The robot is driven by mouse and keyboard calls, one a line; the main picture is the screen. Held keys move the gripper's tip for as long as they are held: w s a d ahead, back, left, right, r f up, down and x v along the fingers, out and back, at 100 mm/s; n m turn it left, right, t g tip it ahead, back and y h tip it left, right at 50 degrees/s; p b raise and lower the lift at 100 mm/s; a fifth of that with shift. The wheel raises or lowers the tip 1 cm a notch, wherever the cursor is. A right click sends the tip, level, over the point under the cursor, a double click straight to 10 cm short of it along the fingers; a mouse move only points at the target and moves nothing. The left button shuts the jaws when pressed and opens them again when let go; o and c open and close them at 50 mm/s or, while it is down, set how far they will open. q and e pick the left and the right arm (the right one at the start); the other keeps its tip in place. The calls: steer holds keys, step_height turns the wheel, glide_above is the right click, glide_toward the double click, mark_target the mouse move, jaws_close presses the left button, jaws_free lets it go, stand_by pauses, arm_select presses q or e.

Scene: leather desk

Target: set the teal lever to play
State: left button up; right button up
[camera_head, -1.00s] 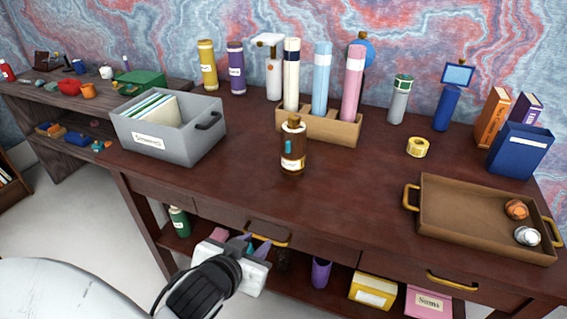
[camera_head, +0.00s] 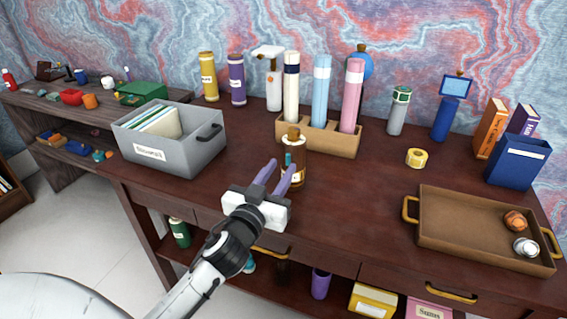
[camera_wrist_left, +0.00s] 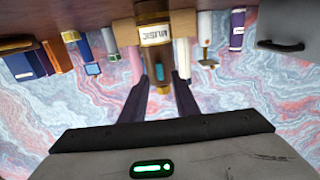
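The teal lever (camera_head: 288,158) is a small upright tab on the side of a brown bottle-shaped music device (camera_head: 296,172) with a gold cap and a label. The device stands upright on the desk. In the wrist view, which is upside down, the lever (camera_wrist_left: 159,72) shows below the device's "MUSIC" label (camera_wrist_left: 154,36). My left gripper (camera_head: 282,166) is open and empty, its purple fingers pointing at the device. In the wrist view the fingertips (camera_wrist_left: 160,84) sit either side of the lever and cap; contact cannot be told. My right gripper is not in view.
A wooden rack (camera_head: 330,143) with three tall cylinders stands close behind the device. A grey bin (camera_head: 190,157) is to the left, a brown tray (camera_head: 450,240) to the right, and a yellow tape roll (camera_head: 416,158) between.

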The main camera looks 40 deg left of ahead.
mark_target(288, 159)
arm_select(q)
steer(key=shift+x, duration=1.4)
jaws_close()
